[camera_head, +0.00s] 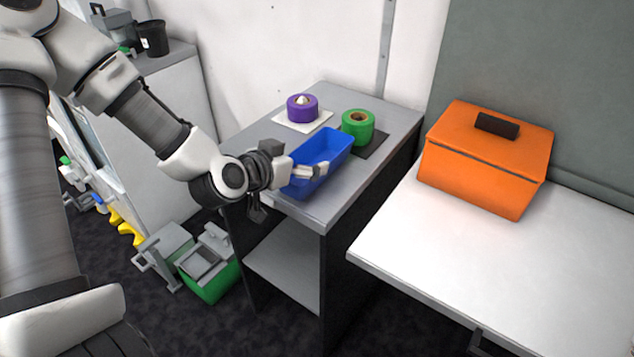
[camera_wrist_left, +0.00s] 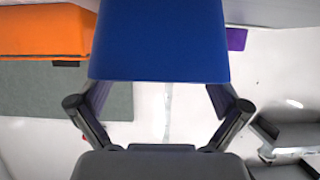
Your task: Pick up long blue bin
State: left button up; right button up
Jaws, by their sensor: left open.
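The long blue bin (camera_head: 322,158) stands upright on the grey side table (camera_head: 398,117), near its front left edge. My left gripper (camera_head: 312,172) is open at the bin's near left end, with a finger showing close against its side. In the left wrist view the blue bin (camera_wrist_left: 160,40) fills the top middle, between the spread fingers of the left gripper (camera_wrist_left: 160,105). The fingertips are hidden by the bin there, so I cannot tell whether they touch it. My right gripper is not in view.
A green tape roll (camera_head: 358,126) on a dark mat sits just behind the bin. A purple tape roll (camera_head: 303,107) is on a white mat at the back left. An orange toolbox (camera_head: 487,155) stands on the white table (camera_head: 480,255) at right.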

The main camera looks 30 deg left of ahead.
aim_at(315, 153)
pick_arm(q)
jog(key=shift+f, duration=0.1)
jog(key=shift+w+f, duration=0.1)
jog(key=shift+w, duration=0.2)
jog(key=x, duration=0.4)
jog(key=shift+w+d+f, duration=0.1)
jog(key=shift+w+d, duration=0.1)
jog(key=shift+w, duration=0.05)
jog(key=shift+s+a, duration=0.15)
jog(key=shift+s, duration=0.05)
jog(key=shift+c, duration=1.1)
jog(key=c, duration=0.8)
jog(key=shift+o, duration=0.2)
